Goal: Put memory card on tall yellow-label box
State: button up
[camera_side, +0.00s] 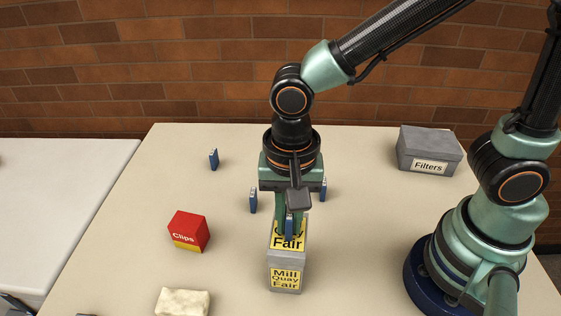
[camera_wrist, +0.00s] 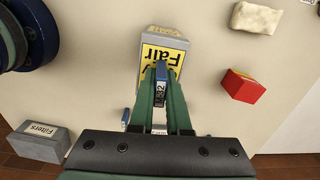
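The tall yellow-label box (camera_side: 286,278) is grey, with "Quay Fair" labels on its top and front. It also shows in the wrist view (camera_wrist: 146,46), its lid partly hidden by my gripper. My gripper (camera_side: 289,222) points down over the box lid, its green fingers shut on a small blue memory card (camera_side: 289,230). In the wrist view the card (camera_wrist: 161,80) stands upright between the fingertips (camera_wrist: 162,86). I cannot tell whether the card touches the lid.
Other blue cards stand at the back left (camera_side: 214,160), just left of my gripper (camera_side: 253,201) and right of it (camera_side: 323,190). A red Clips box (camera_side: 187,231), a cream block (camera_side: 182,302) and a grey Filters box (camera_side: 428,150) stand apart.

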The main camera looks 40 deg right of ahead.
jog(key=o, duration=0.3)
jog(key=shift+o, duration=0.2)
jog(key=shift+r, duration=0.1)
notch_tip(320, 180, up, 12)
jog(key=shift+f, duration=0.25)
jog(key=w+d+n+t, duration=0.2)
jog(key=d+n, duration=0.2)
jog(key=d, duration=0.6)
jog(key=w+d+n+t, duration=0.3)
jog(key=d+n, duration=0.2)
jog(key=d, duration=0.5)
jog(key=shift+d+t, duration=0.2)
jog(key=shift+t, duration=0.1)
